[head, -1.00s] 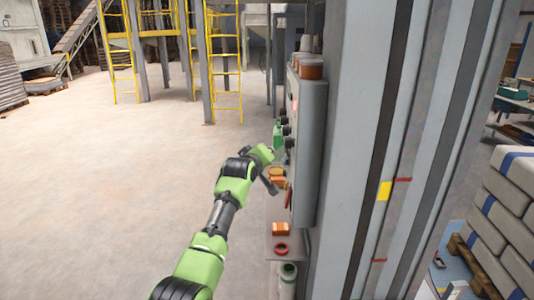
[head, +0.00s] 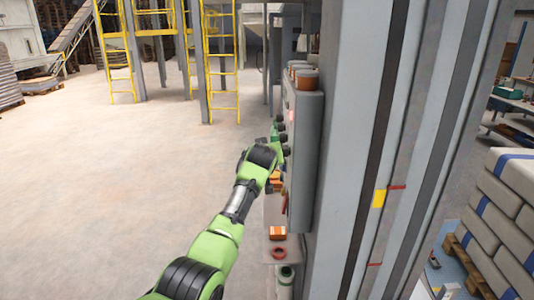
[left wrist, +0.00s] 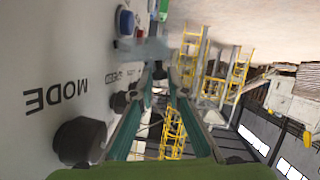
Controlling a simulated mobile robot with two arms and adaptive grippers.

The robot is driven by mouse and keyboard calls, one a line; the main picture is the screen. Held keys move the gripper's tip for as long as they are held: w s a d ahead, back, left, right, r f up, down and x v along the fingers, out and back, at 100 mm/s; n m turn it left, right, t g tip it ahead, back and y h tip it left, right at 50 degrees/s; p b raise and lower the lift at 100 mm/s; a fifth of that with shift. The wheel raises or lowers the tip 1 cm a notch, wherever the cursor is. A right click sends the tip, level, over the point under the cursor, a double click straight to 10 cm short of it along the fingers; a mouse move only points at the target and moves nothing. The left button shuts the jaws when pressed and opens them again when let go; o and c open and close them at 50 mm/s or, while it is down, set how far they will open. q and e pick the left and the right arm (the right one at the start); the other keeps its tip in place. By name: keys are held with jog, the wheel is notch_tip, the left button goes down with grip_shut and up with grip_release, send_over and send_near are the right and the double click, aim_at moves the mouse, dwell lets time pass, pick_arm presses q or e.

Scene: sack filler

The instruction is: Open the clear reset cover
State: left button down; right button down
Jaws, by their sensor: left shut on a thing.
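The grey control box (head: 305,150) is seen edge-on in the head view. Its face fills the left of the left wrist view, with a MODE label and dark knobs (left wrist: 80,140). A blue button (left wrist: 125,22) sits near the top. Below it a translucent flap, the clear reset cover (left wrist: 142,48), stands out from the face. My left gripper (left wrist: 160,76) has its green fingers drawn together at the flap's outer end and is shut on it; the exact contact is small and blurred. In the head view the gripper (head: 279,138) is beside the box face, partly hidden by my wrist.
Orange blocks, one of them (head: 277,233), and a red ring (head: 279,252) are on a shelf below the box. A grey column (head: 345,150) stands right of the box. Yellow ladders (head: 220,65) are far back. The floor at left is clear.

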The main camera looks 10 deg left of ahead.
dwell(0.3)
pick_arm(q)
jog(key=c, duration=2)
grip_release()
jog(key=v, duration=1.2)
jog(key=shift+d, duration=0.1)
jog(key=shift+f, duration=0.1)
